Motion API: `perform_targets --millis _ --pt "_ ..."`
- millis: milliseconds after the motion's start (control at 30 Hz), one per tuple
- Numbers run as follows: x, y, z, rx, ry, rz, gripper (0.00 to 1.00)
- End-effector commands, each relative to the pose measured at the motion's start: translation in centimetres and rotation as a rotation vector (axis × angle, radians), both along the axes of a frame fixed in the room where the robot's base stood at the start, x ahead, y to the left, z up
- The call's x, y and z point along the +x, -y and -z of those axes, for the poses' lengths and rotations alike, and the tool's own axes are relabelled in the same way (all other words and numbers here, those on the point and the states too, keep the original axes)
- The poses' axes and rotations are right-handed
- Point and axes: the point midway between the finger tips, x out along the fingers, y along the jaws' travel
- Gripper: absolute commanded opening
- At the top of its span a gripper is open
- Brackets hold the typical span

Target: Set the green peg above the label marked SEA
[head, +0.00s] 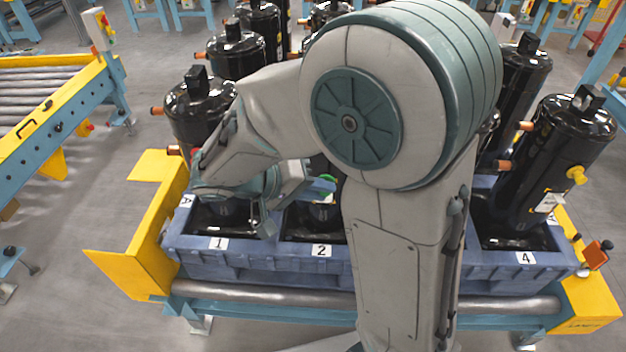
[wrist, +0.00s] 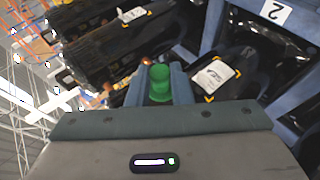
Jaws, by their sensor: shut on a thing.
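The green peg (wrist: 158,86) is in the wrist view, between the two blue-grey fingers of my gripper (wrist: 157,78), which is shut on it. In the head view my gripper (head: 318,188) is over the blue crate, near its second bay, partly hidden by my arm. A white label (wrist: 212,75) lies right of the peg in the wrist view, on a dark compressor body; its print is too small to read. No label reading SEA can be made out. The peg appears apart from that label.
The blue crate (head: 270,262) has bays with number labels 1 (head: 218,243), 2 (head: 321,251) and 4 (head: 525,258). Black compressors, such as the tilted right one (head: 560,150), stand around my arm. A yellow end stop (head: 135,262) is at the left.

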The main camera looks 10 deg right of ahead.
Motion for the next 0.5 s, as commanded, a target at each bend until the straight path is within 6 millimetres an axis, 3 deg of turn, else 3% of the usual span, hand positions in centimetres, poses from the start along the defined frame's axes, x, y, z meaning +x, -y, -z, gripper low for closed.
perform_targets --millis 400,500 --pt "-0.11 -0.63 0.21 0.002 0.004 -0.014 0.00" --pt "0.80 -0.29 0.02 0.002 0.002 -0.010 0.00"
